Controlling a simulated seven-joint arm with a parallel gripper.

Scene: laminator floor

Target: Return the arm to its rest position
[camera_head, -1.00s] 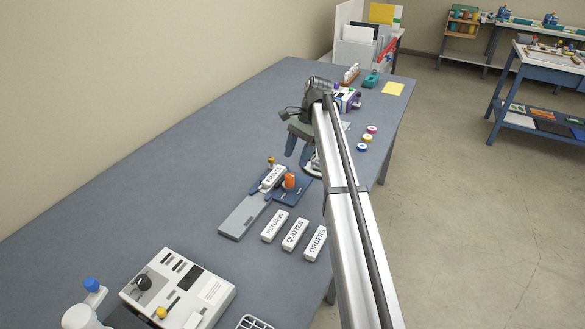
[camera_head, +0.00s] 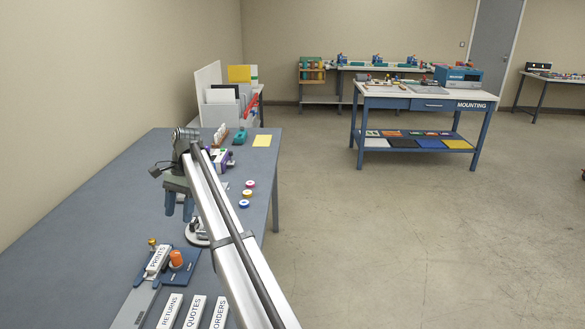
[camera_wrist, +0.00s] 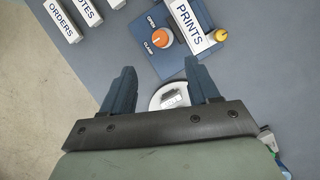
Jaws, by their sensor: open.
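My gripper (camera_head: 179,205) hangs over the grey-blue table (camera_head: 100,212), fingers pointing down, at the end of my extended arm. In the wrist view its two dark blue fingers (camera_wrist: 162,92) are apart with nothing gripped between them. Below and beyond the fingers, a round pale item (camera_wrist: 168,97) lies on the table, partly hidden by the gripper. The blue clamp fixture with an orange knob (camera_wrist: 162,38) and the white PRINTS block (camera_wrist: 190,24) lie ahead of the fingers, apart from them.
White blocks marked RETURNS (camera_head: 171,310), QUOTES (camera_head: 194,312) and ORDERS (camera_head: 219,313) lie at the near edge of view. Small coloured rolls (camera_head: 248,193) sit right of my arm. A file holder (camera_head: 222,108) stands at the back. A MOUNTING table (camera_head: 420,99) stands across open floor.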

